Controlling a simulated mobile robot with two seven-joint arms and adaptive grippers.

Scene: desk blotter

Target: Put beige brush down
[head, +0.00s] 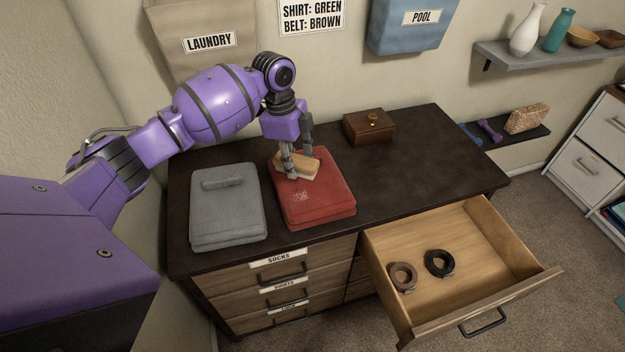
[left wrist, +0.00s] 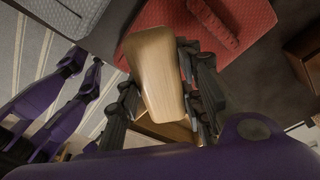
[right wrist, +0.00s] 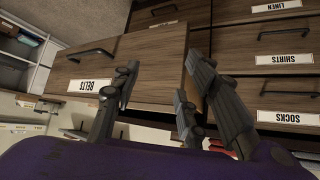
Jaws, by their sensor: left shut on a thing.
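The beige brush (head: 297,165) has a light wooden back, which also shows in the left wrist view (left wrist: 155,70). My left gripper (head: 298,172) is shut on it, with its fingers (left wrist: 168,95) on both sides of the wood. The brush is at the far part of the folded red garment (head: 325,205) on the dresser top. I cannot tell whether it touches the cloth. My right gripper (right wrist: 155,105) shows in the right wrist view with its fingers apart and nothing between them, in front of drawer fronts. It is not in the head view.
A folded grey garment (head: 228,205) lies left of the red one. A wooden box (head: 369,126) stands at the back. The dresser top (head: 420,165) is clear to the right. An open drawer (head: 480,265) holds a brown belt (head: 402,276) and a black belt (head: 438,263).

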